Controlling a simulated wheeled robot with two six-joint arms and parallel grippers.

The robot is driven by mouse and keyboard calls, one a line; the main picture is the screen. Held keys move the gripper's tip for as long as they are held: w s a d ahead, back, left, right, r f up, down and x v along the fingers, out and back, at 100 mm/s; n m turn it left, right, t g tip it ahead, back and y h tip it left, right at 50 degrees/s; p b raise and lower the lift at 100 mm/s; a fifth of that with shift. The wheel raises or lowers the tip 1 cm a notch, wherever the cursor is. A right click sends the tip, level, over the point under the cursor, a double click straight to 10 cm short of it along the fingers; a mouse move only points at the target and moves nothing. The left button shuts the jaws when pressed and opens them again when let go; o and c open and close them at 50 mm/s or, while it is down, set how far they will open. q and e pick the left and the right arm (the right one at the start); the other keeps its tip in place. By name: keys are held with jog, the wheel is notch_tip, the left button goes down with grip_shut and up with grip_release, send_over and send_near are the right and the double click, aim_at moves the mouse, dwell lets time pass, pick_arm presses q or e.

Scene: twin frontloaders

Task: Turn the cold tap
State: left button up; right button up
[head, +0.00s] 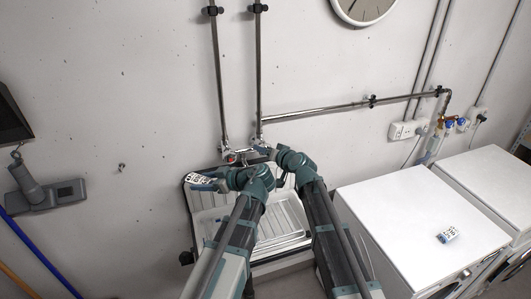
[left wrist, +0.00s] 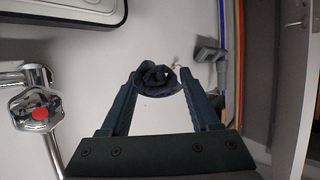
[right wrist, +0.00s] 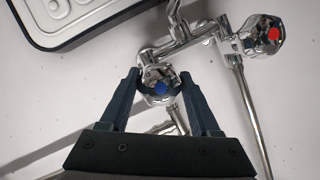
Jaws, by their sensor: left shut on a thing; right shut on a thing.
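The cold tap is a chrome knob with a blue mark (right wrist: 160,86) in the right wrist view. My right gripper (right wrist: 158,84) is shut on it, one finger on each side. In the head view that gripper (head: 262,153) is at the wall mixer above the sink. The hot tap, a chrome knob with a red mark (right wrist: 273,34), is beside it and also shows in the left wrist view (left wrist: 38,113). My left gripper (left wrist: 157,82) is shut on a dark rolled cloth-like thing (left wrist: 155,77), apart from the taps, left of the mixer in the head view.
A pale sink (head: 291,222) is below the mixer, partly hidden by my arms. White front-loading machines (head: 415,215) stand at the right. Pipes (head: 222,80) run up the wall. A grey wall-mounted device (head: 45,195) and coloured poles (head: 35,248) are at the left.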

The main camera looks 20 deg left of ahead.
pick_arm(q)
jog(key=shift+f, duration=0.35)
pick_arm(e)
jog(key=shift+m+y, duration=0.4)
jog(key=shift+m, duration=0.1)
pick_arm(q)
jog(key=shift+b, duration=0.3)
pick_arm(e)
jog(key=o, duration=1.4)
pick_arm(q)
notch_tip(320, 180, up, 3)
jog(key=p, duration=0.3)
jog(key=shift+r, duration=0.2)
pick_arm(e)
jog(key=v, duration=1.2)
jog(key=shift+w, duration=0.1)
